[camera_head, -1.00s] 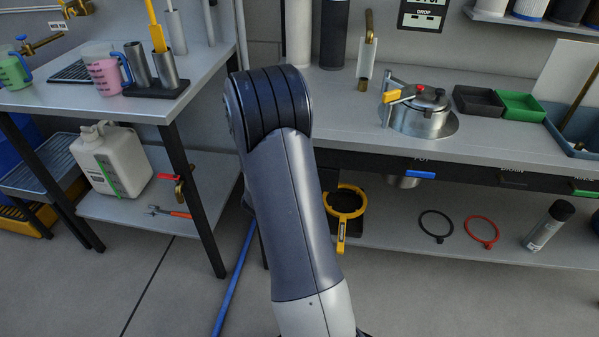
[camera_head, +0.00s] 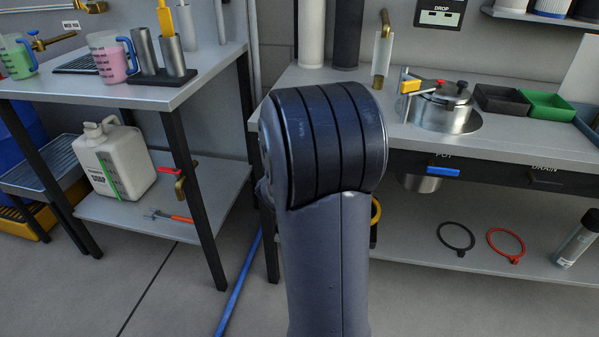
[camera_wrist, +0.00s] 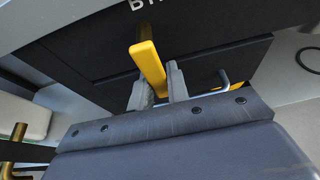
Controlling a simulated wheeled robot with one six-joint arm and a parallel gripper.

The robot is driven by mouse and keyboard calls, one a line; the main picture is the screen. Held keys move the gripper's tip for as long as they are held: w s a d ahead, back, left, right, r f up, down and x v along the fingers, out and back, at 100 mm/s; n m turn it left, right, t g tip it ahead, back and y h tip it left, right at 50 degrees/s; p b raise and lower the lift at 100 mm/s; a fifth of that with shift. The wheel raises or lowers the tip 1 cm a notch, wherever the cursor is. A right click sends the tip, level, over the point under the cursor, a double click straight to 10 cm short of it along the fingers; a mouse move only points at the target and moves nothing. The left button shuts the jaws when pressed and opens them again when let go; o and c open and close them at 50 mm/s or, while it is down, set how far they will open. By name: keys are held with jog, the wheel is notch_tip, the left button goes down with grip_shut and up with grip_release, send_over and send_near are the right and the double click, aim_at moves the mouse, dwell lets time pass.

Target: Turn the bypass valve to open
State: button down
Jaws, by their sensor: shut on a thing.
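In the wrist view, a yellow lever handle (camera_wrist: 150,65) sticks out from a dark panel (camera_wrist: 215,68), under a partly cut-off white label that begins with "B". It looks like the bypass valve's handle. My gripper (camera_wrist: 158,88) has its two grey fingers on either side of the lever's lower end and is shut on it. In the head view my own arm hides the gripper and this lever. The lever's exact angle against any open mark cannot be read.
A blue handle (camera_head: 430,171) is on the bench front under the pot (camera_head: 443,110). A black ring (camera_head: 456,237) and a red ring (camera_head: 506,245) lie on the lower shelf. The left table (camera_head: 110,94) holds jugs. Floor between the benches is mostly clear.

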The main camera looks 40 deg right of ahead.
jog(key=shift+f, duration=0.1)
dwell(0.3)
jog(key=c, duration=1.6)
grip_release()
jog(key=shift+c, duration=0.2)
jog(key=p+v, duration=0.3)
jog(key=v, duration=0.7)
jog(key=shift+s+a+r, duration=0.25)
